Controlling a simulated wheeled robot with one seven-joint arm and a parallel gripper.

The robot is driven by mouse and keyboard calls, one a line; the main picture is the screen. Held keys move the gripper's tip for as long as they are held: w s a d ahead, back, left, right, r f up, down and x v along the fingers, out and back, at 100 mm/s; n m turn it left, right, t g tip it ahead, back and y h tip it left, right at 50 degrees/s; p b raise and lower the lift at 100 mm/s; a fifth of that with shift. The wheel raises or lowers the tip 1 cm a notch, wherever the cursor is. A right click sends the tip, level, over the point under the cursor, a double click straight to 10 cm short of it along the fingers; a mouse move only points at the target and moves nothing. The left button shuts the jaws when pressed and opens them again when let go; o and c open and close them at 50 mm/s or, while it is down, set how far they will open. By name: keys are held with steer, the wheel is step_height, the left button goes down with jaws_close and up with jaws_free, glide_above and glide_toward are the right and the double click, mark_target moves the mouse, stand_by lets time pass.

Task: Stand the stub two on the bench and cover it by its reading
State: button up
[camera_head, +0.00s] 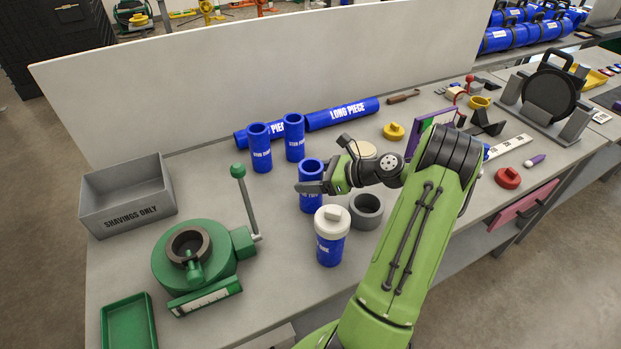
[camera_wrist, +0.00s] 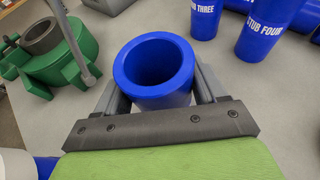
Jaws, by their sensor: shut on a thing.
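Stub two (camera_head: 311,198) is a blue open-topped tube, upright at the middle of the bench. My gripper (camera_head: 312,187) is shut on it, one finger on each side below the rim. It also shows in the wrist view (camera_wrist: 153,70), mouth open and uncovered. I cannot tell whether its base touches the bench. Its label is partly hidden by a finger. A yellow cap (camera_head: 394,131) and a red cap (camera_head: 508,178) lie on the bench to the right. A blue stub with a white cap (camera_head: 332,222) stands in front of stub two.
Stub three (camera_head: 260,150) and stub four (camera_head: 294,140) stand uncovered behind, before long blue pipes (camera_head: 343,114). A grey ring (camera_head: 366,210) is close at right. A green fixture (camera_head: 195,260), a shavings box (camera_head: 127,205) and a green tray (camera_head: 130,322) are left.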

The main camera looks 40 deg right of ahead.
steer(key=shift+a, duration=0.1)
steer(key=o, duration=1.3)
